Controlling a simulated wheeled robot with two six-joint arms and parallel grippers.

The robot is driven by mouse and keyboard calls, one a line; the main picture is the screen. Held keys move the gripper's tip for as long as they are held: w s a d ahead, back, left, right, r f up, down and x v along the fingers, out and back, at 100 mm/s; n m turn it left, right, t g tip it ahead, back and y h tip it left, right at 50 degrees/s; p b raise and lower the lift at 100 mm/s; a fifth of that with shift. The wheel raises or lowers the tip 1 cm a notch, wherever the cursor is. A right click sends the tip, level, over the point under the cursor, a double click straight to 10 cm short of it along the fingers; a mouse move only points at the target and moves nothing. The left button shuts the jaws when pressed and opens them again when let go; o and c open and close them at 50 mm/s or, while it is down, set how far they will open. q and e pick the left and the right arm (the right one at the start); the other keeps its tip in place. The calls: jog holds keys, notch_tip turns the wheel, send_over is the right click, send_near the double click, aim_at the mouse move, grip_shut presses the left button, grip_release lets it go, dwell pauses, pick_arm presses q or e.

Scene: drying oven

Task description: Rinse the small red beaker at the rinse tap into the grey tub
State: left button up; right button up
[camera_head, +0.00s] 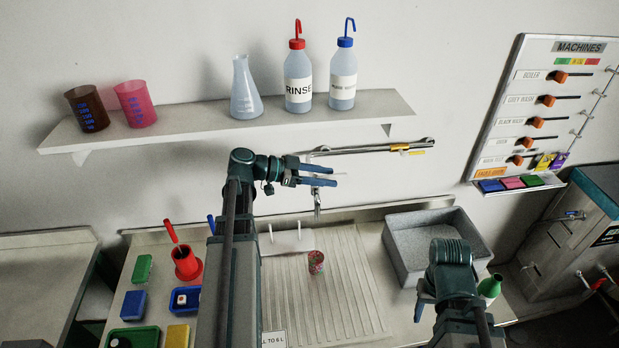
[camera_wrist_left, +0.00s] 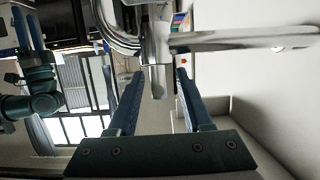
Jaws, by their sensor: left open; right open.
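The small red beaker (camera_head: 316,262) stands on the ribbed drainboard, left of the grey tub (camera_head: 400,262). My left gripper (camera_head: 336,177) is open at the chrome rinse tap (camera_head: 317,205), above and behind the beaker. In the left wrist view the tap's metal end (camera_wrist_left: 158,80) shows between the two blue fingers (camera_wrist_left: 152,85); I cannot tell whether they touch it. My right gripper (camera_head: 421,303) is low in front of the tub, open and apart from the beaker. Its fingers also show at the upper left of the left wrist view (camera_wrist_left: 28,28).
A wall shelf (camera_head: 190,127) holds a brown beaker, a pink beaker, a flask and two wash bottles. A red holder (camera_head: 187,265) and coloured trays stand left of the drainboard. A green bottle (camera_head: 490,288) stands right of my right arm. A machine panel (camera_head: 540,110) hangs at right.

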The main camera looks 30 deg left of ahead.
pick_arm(q)
jog(key=shift+w+d+f, duration=0.25)
jog(key=shift+w+d, duration=0.15)
jog(key=shift+d, duration=0.15)
grip_shut()
jog(key=shift+m+g+h, duration=0.6)
jog(key=shift+m+g, duration=0.3)
jog(key=shift+g, duration=0.1)
jog(key=shift+s+d+m+g+h, duration=0.25)
jog(key=shift+s+m+g+h, duration=0.3)
jog(key=shift+m+g, duration=0.3)
